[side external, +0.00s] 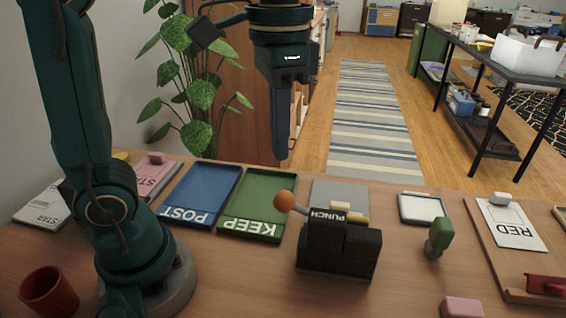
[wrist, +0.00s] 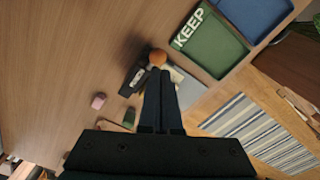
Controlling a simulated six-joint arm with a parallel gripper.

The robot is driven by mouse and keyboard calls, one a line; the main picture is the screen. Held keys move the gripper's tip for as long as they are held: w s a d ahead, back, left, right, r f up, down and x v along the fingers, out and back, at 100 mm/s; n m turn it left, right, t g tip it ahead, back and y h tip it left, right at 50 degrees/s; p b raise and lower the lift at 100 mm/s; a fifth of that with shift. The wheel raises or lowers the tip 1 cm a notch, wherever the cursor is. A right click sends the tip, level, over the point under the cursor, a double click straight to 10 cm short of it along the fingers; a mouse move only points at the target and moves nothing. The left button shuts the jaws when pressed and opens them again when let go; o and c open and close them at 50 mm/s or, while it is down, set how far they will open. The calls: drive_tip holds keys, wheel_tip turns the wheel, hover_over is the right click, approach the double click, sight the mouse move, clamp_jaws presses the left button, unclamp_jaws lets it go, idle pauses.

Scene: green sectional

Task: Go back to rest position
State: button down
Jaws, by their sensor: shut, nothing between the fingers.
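In the wrist view my gripper (wrist: 162,72) also shows closed fingers, covering part of the punch. The punch has an orange ball (side external: 284,200) on its lever, and the ball shows in the wrist view (wrist: 158,57) just beyond the fingertips.
A blue POST tray (side external: 205,190) and a green KEEP tray (side external: 262,200) lie left of the punch. A green-handled stamp (side external: 440,236), an ink pad (side external: 421,208), a pink block (side external: 462,307) and a RED card (side external: 512,228) lie right. A red cup (side external: 49,290) stands front left.

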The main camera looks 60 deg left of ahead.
drive_tip(key=shift+r, duration=0.4)
drive_tip(key=s+a+f+n+t, duration=0.2)
drive_tip(key=s+f+n+t, duration=0.1)
drive_tip(key=s+f+t, duration=0.2)
drive_tip(key=shift+s+a+f+t, duration=0.2)
drive_tip(key=shift+s+f+t, duration=0.1)
drive_tip(key=shift+f, duration=0.6)
